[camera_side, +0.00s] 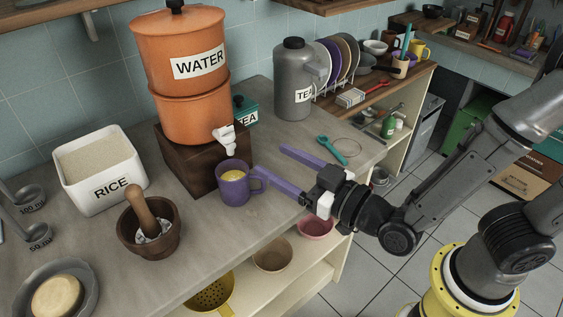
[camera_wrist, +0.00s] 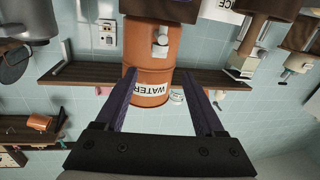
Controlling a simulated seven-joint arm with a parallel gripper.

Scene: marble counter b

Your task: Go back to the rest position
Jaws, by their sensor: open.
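My gripper (camera_side: 271,160) is open, with two purple fingers spread apart and nothing between them. In the side view it reaches in from the right over the counter's front edge. One fingertip is close to the handle of a purple mug (camera_side: 233,187) holding yellow liquid; I cannot tell if they touch. The mug stands upright under the tap of the orange water dispenser (camera_side: 186,114). In the wrist view, the open fingers (camera_wrist: 160,80) frame the dispenser (camera_wrist: 150,60), whose label appears upside down. The mug is not clear in the wrist view.
A rice bin (camera_side: 76,190), a mortar with pestle (camera_side: 150,240) and a plate (camera_side: 40,300) stand to the left. Floor (camera_side: 350,290) shows below the counter's front.

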